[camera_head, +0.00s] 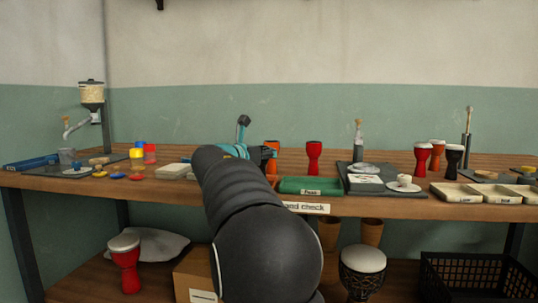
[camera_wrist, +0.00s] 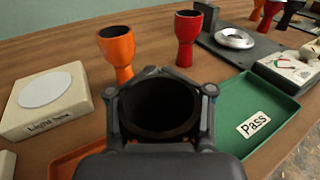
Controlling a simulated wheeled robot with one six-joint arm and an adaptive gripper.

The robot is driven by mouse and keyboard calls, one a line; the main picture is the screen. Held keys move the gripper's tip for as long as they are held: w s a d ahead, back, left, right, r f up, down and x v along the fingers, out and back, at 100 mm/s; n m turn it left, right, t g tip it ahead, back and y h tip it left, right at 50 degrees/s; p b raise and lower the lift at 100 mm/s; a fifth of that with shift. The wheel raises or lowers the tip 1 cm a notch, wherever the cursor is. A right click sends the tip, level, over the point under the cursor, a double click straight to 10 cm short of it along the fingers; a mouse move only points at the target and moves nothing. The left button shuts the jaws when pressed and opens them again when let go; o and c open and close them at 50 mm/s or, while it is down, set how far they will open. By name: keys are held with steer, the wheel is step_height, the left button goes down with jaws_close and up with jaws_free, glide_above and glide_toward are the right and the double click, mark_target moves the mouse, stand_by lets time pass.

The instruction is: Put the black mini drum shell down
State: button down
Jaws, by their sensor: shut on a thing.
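In the wrist view my gripper (camera_wrist: 162,92) is shut on the black mini drum shell (camera_wrist: 160,108), with a finger on each side of it. The shell's dark open mouth faces the camera. Its lower part is hidden, so I cannot tell whether it touches the table. It sits between an orange tray (camera_wrist: 78,157) and the green tray marked "Pass" (camera_wrist: 275,95). In the head view my gripper (camera_head: 264,153) is over the bench, left of the green tray (camera_head: 311,186), and my arm hides the shell.
An orange shell (camera_wrist: 117,50) and a red shell (camera_wrist: 188,36) stand just behind the held one. A white light box (camera_wrist: 45,105) is at left. A dark board (camera_wrist: 240,55) with a metal dish lies at right. Bare wood shows behind the shells.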

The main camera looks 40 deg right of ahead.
steer(key=shift+c, duration=2.2)
jaws_free()
steer(key=shift+f, duration=0.1)
steer(key=shift+a, duration=0.2)
steer(key=v, duration=1.1)
steer(key=shift+a+p, duration=0.3)
steer(key=shift+p, duration=0.05)
steer(key=shift+s, duration=0.15)
